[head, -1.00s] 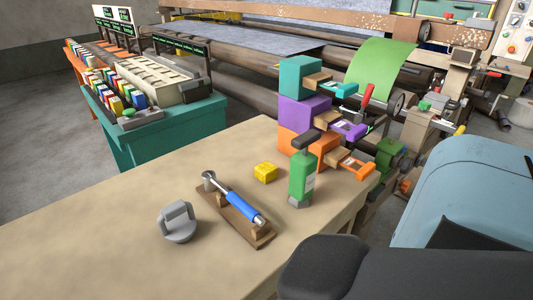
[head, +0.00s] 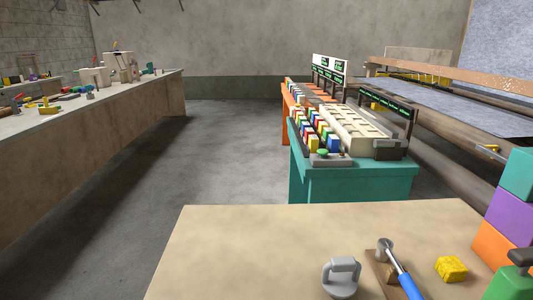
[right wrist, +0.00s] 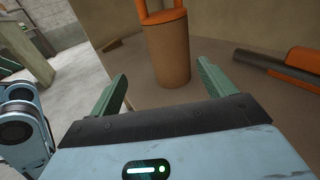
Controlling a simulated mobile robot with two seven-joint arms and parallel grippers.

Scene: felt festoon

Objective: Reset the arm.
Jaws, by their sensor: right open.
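My right gripper (right wrist: 162,72) shows in the right wrist view, its two green fingers spread apart with nothing between them. Beyond the fingers stands a brown cylinder (right wrist: 168,55) with an orange top, apart from the gripper. No arm or gripper of mine shows in the head view now. My left gripper is in neither current view.
The near table (head: 230,235) holds a grey handled weight (head: 341,278), a blue-handled tool (head: 409,285) and a yellow block (head: 451,268). Stacked coloured bins (head: 512,215) stand at right. A teal bench (head: 350,185) lies beyond; a long workbench (head: 150,95) stands left, with clear floor between.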

